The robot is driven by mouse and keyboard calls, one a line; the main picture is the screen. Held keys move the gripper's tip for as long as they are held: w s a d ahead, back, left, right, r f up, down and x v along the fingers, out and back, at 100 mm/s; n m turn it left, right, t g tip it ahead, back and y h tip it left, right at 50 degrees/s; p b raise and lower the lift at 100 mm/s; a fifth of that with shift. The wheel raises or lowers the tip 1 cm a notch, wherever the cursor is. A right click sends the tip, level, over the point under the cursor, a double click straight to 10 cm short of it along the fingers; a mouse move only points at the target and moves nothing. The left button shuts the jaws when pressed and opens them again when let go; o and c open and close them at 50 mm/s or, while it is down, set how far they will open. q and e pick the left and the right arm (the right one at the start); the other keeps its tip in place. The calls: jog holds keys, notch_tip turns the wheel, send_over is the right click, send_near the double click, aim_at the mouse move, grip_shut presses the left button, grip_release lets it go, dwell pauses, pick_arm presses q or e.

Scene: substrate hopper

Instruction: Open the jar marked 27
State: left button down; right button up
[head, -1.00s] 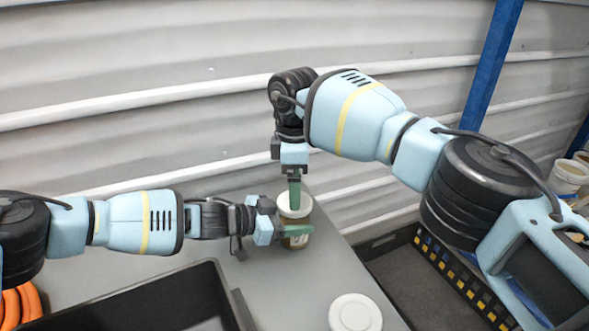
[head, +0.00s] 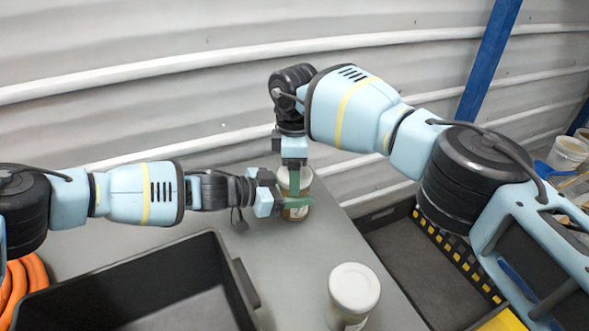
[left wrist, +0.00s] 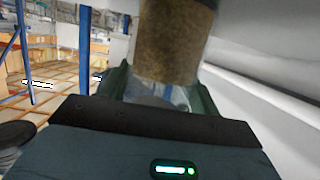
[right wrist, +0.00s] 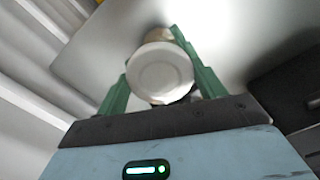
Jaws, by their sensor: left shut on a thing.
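A jar with brown contents and a white lid (head: 304,178) stands upright on the grey table near its back edge. Its marking is not legible. My left gripper (head: 294,204) is shut on the jar's body from the left; the left wrist view shows the jar's brown body (left wrist: 172,45) between the fingers. My right gripper (head: 294,180) points down over the jar's top. In the right wrist view its green fingers (right wrist: 160,75) stand on either side of the round white lid (right wrist: 160,72); whether they press on it I cannot tell.
A second white-lidded jar (head: 354,287) stands at the table's front right, its number unreadable. A black tray (head: 130,285) lies at the front left, with an orange coil (head: 22,285) beside it. White tubs (head: 567,152) stand at far right. The ribbed wall is close behind.

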jog(key=shift+c, duration=1)
jog(key=n, duration=0.9)
jog(key=shift+r, duration=0.1)
jog(key=n, duration=0.4)
jog(key=shift+n, duration=0.3)
jog(key=o, duration=1.1)
jog(key=shift+a+r, duration=0.1)
jog(key=shift+r, duration=2.15)
jog(key=shift+c, duration=0.5)
